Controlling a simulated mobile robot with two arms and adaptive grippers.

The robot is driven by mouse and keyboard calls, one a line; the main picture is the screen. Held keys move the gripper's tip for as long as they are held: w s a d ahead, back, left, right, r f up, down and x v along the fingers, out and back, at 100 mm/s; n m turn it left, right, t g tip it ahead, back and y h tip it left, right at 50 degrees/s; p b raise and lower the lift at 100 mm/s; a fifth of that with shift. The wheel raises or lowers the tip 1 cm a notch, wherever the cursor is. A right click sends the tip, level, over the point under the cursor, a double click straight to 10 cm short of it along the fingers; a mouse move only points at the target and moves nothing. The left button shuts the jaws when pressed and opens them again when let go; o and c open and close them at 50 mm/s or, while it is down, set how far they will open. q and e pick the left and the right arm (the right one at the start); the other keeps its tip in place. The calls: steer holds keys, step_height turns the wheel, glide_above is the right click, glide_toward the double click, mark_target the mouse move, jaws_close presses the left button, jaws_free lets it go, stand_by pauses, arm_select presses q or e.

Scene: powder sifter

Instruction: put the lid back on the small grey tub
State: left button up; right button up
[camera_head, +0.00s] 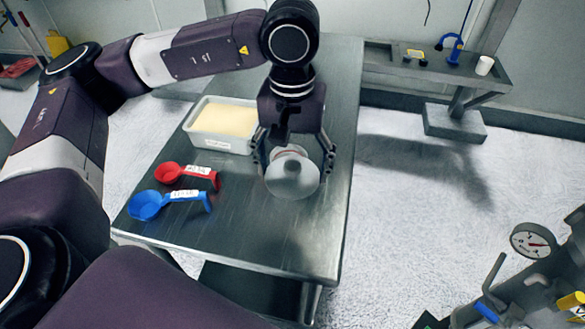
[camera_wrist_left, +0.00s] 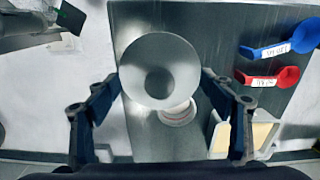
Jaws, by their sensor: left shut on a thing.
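My left gripper (camera_head: 294,163) is over the metal table, its fingers spread around the edge of a round grey lid (camera_head: 292,178) and shut on it. In the left wrist view the lid (camera_wrist_left: 160,50) is a grey disc with a darker round patch, between the fingertips (camera_wrist_left: 161,78). The small tub (camera_head: 287,151) is mostly hidden by the lid and gripper. Part of its pale round form with reddish marking shows beside the lid in the left wrist view (camera_wrist_left: 178,114). I cannot tell whether lid and tub touch. My right gripper is not in view.
On the metal table (camera_head: 240,240) a white tray of pale powder (camera_head: 223,120) stands behind left. A red scoop (camera_head: 170,172) and a blue scoop (camera_head: 146,205) lie to the left. The table's right edge is close to the lid. A side bench (camera_head: 490,78) stands beyond.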

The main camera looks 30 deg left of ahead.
mark_target(299, 157)
arm_select(q)
steer(key=shift+w+d+r+n, duration=0.1)
steer(key=shift+w+n, duration=0.3)
steer(key=shift+n, duration=0.7)
steer(key=n, duration=0.1)
steer(key=w+n, duration=0.1)
steer(key=n, duration=0.2)
steer(key=w+n, duration=0.1)
steer(key=n, duration=0.1)
steer(key=shift+a+n, duration=0.3)
steer(key=shift+a, duration=0.1)
steer(key=n, duration=0.1)
steer(key=w+n, duration=0.1)
steer(key=n, duration=0.2)
steer(key=shift+w+a+n, duration=0.15)
steer(key=shift+w+n, duration=0.1)
steer(key=shift+n, duration=0.15)
steer(key=w+a+f+n, duration=0.1)
steer(key=w+a+n, duration=0.25)
steer(key=n, duration=1.35)
steer(key=w+a+f+n, duration=0.15)
steer(key=w+n, duration=0.25)
steer(key=n, duration=1.2)
steer(key=shift+s+a+f+b, duration=0.1)
steer(key=shift+a+f+b, duration=0.1)
steer(key=shift+f+b, duration=1)
steer(key=shift+a+f+b, duration=0.15)
steer(key=shift+f+b, duration=0.35)
steer(key=shift+f, duration=1.25)
